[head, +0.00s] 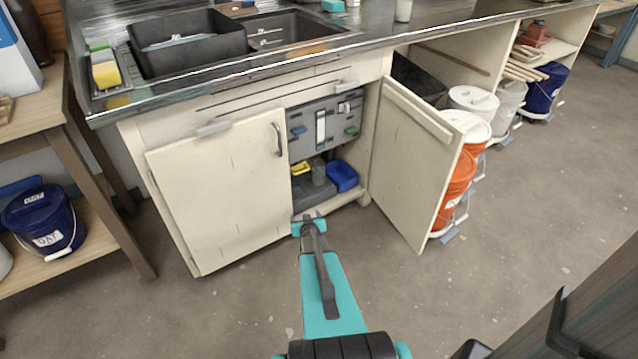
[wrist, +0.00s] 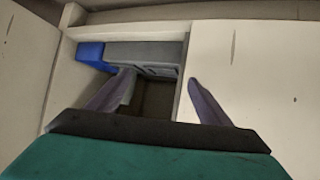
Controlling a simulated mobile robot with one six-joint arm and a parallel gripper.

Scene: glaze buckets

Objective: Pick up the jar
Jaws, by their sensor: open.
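A small grey, partly see-through jar (head: 318,173) seems to stand inside the open cabinet under the counter, between a yellow bin (head: 300,168) and a blue bin (head: 342,176). Its lid and outline are hard to make out. My gripper (head: 308,220) is in front of the cabinet opening, apart from the jar. In the wrist view my gripper (wrist: 160,80) is open, with two dark fingers spread and nothing seen held between them. A pale grey shape beside the left finger there may be the jar; I cannot tell.
The left cabinet door (head: 215,190) is closed; the right door (head: 415,165) stands open. Orange buckets (head: 455,190) are behind the open door. A sink (head: 275,30) and a white container (head: 403,10) are on the counter (head: 370,32). The floor before the cabinet is clear.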

